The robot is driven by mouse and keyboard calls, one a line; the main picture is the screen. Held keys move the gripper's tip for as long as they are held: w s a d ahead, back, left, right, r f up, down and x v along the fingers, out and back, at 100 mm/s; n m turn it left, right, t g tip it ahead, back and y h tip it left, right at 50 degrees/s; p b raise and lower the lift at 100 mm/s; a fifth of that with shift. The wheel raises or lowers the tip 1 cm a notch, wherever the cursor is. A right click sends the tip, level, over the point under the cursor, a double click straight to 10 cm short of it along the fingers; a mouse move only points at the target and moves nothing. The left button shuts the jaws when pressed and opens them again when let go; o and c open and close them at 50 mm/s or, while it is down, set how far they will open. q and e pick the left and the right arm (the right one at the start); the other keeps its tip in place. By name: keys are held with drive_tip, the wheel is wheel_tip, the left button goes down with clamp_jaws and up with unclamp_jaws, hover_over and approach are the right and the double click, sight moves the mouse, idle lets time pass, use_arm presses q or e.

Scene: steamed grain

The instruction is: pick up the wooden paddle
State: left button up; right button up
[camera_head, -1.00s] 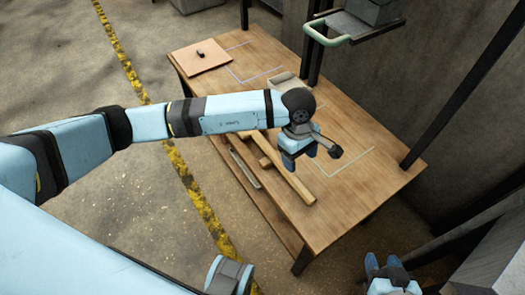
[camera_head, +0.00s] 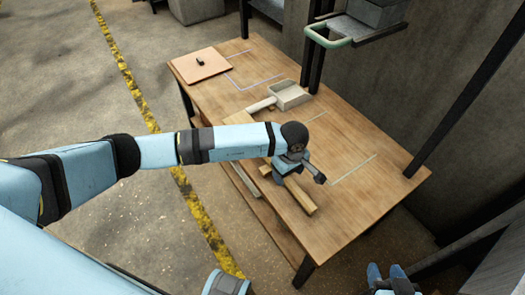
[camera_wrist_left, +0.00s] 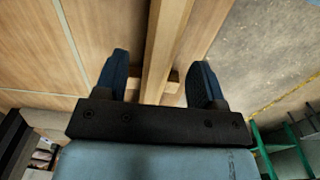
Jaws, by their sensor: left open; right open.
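The wooden paddle (camera_head: 300,198) lies on the table as a long, pale wooden bar. My left arm hides its middle, and a pale wide part shows beyond the arm. My left gripper (camera_head: 283,178) is open and points down over the bar. In the left wrist view, the paddle's bar (camera_wrist_left: 166,45) runs between the two spread blue fingertips (camera_wrist_left: 160,76), with a gap on either side. A short wooden crosspiece (camera_wrist_left: 172,88) lies across it near the fingers. How far the fingertips reach down beside the bar is unclear. My right gripper (camera_head: 388,272) is open and empty at the bottom right.
On the wooden table (camera_head: 345,205), a scoop-like pan (camera_head: 290,94) with a handle stands beyond my left arm. A flat board (camera_head: 200,66) with a small dark item lies at the far left. A shelf with a green handle (camera_head: 328,38) and dark posts stand behind.

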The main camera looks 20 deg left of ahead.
use_arm(q)
wheel_tip(320, 180, down, 3)
drive_tip(key=shift+r, duration=0.15)
clamp_jaws()
drive_tip(key=shift+w+r, duration=0.1)
drive_tip(key=shift+r, duration=0.1)
wheel_tip(320, 180, up, 20)
drive_tip(key=p, duration=0.2)
drive_tip(key=shift+p, duration=0.3)
idle(0.4)
